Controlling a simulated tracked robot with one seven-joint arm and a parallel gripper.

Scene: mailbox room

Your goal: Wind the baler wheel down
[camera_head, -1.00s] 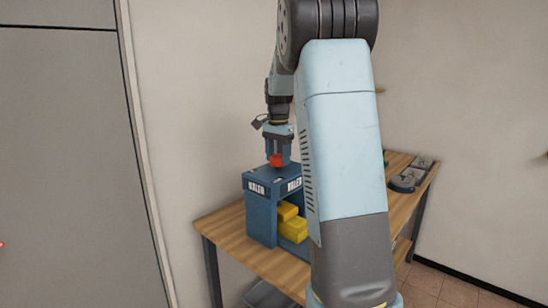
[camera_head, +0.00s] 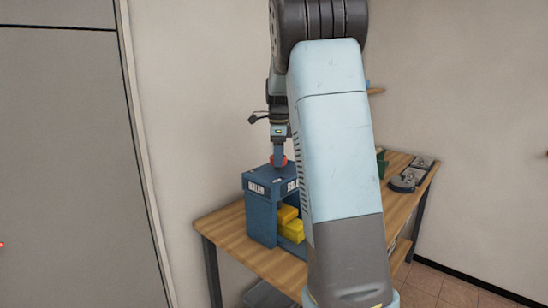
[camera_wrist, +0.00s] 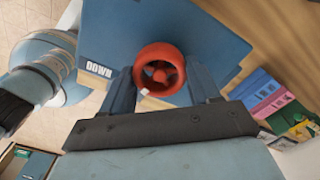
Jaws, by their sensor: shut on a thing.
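The blue baler (camera_head: 262,215) stands on the wooden table, with yellow blocks (camera_head: 291,224) inside its open front. The red wheel (camera_wrist: 160,72) sits on top of the baler, beside the white word DOWN on its blue top in the wrist view. My gripper (camera_wrist: 163,84) points down from above, with one finger on each side of the wheel, shut on it. In the head view the wheel (camera_head: 284,160) shows only in part, behind my gripper's finger.
The wooden table (camera_head: 232,232) runs along the wall. Dark grey items (camera_head: 403,183) lie at its far right end. Pink, blue and green items (camera_wrist: 268,98) show at the right of the wrist view. A grey door (camera_head: 65,160) is at the left.

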